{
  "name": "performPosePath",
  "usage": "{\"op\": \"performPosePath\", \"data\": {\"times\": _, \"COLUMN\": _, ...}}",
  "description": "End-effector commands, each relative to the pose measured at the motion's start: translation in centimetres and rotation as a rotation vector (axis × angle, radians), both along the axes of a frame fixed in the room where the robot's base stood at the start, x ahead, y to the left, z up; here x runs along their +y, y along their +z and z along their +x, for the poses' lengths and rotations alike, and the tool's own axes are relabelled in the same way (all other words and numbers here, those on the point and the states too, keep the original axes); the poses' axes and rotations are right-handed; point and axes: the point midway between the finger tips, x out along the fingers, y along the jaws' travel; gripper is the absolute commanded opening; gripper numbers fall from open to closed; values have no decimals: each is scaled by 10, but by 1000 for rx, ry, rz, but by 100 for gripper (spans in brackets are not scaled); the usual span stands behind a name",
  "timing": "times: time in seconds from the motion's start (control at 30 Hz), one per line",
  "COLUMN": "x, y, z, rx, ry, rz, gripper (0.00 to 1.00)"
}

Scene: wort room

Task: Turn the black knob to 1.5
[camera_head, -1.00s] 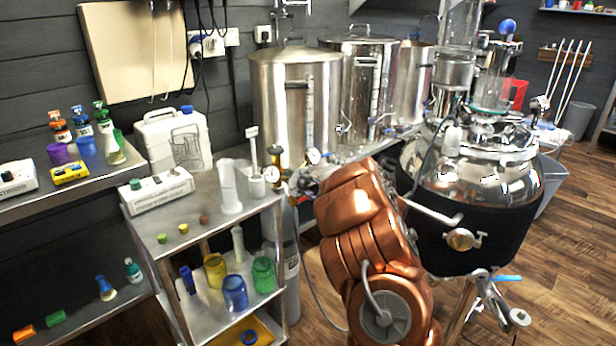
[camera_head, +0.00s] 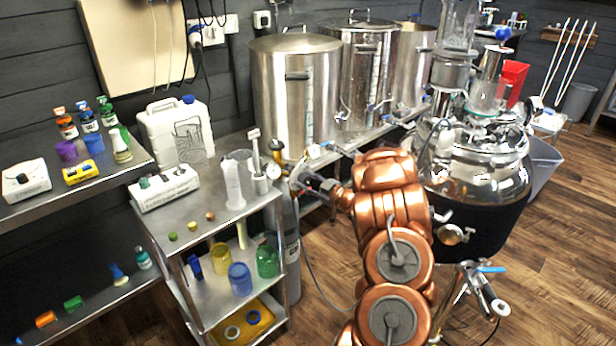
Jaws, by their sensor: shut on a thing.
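My gripper (camera_head: 308,184) is at the pressure regulator on top of the grey gas cylinder (camera_head: 291,240), just right of the metal cart. Its dark fingers are shut on the regulator's black knob, which they mostly hide. A brass-rimmed gauge (camera_head: 276,145) and a second gauge (camera_head: 273,171) show beside the fingers. Their needles and scale are too small to read. My copper arm reaches in from the lower right.
The metal cart (camera_head: 200,204) at left holds a white box (camera_head: 165,188) with small knobs, measuring cylinders and coloured jars. Steel tanks (camera_head: 294,95) stand behind. A large kettle with a black jacket (camera_head: 480,220) stands close on the right. A thin hose hangs by the gas cylinder.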

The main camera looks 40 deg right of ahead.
Motion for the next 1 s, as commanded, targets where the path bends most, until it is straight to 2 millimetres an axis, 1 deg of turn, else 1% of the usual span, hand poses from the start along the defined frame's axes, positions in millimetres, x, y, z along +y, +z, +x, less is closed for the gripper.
{"op": "performPosePath", "data": {"times": 0.1, "x": 0, "y": 1, "z": 0, "rx": -2, "ry": 0, "rz": 54, "gripper": 4}}
{"op": "performPosePath", "data": {"times": 0.3, "x": 0, "y": 1, "z": 0, "rx": -2, "ry": 0, "rz": 104, "gripper": 4}}
{"op": "performPosePath", "data": {"times": 0.8, "x": 0, "y": 0, "z": 0, "rx": -3, "ry": 0, "rz": 121, "gripper": 4}}
{"op": "performPosePath", "data": {"times": 0.83, "x": 0, "y": 0, "z": 0, "rx": -3, "ry": 0, "rz": 121, "gripper": 40}}
{"op": "performPosePath", "data": {"times": 1.0, "x": 0, "y": 0, "z": 0, "rx": -3, "ry": 0, "rz": 121, "gripper": 58}}
